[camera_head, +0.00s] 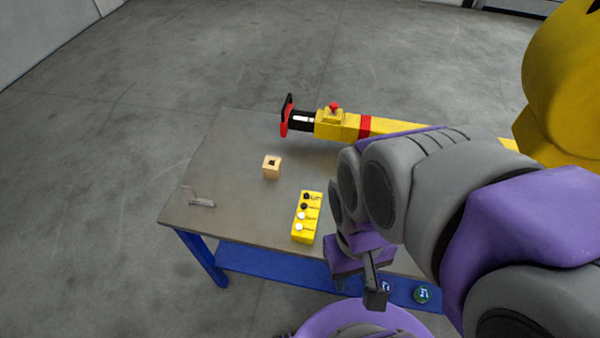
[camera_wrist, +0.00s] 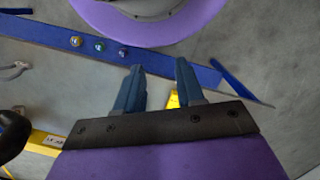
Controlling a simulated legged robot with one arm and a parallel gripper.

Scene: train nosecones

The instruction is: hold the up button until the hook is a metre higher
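A yellow control box (camera_head: 307,232) lies on the table with a row of black and white round buttons. Its button labels are too small to read, so I cannot tell which is the up button. My gripper (camera_head: 374,285) is to the right of the box and nearer the table's front edge, apart from it. In the wrist view my gripper (camera_wrist: 158,78) has its two fingers apart with nothing held between them. A small yellow patch (camera_wrist: 173,100), possibly part of the box, shows beside one finger. I cannot make out a hoist hook in either view.
The grey-topped table (camera_head: 230,150) has a blue lower shelf (camera_head: 260,262) with small round items. On top are a wooden block (camera_head: 271,167), a silver metal piece (camera_head: 199,199) and a yellow bar (camera_head: 385,130) with a red button. The table's left part is mostly clear.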

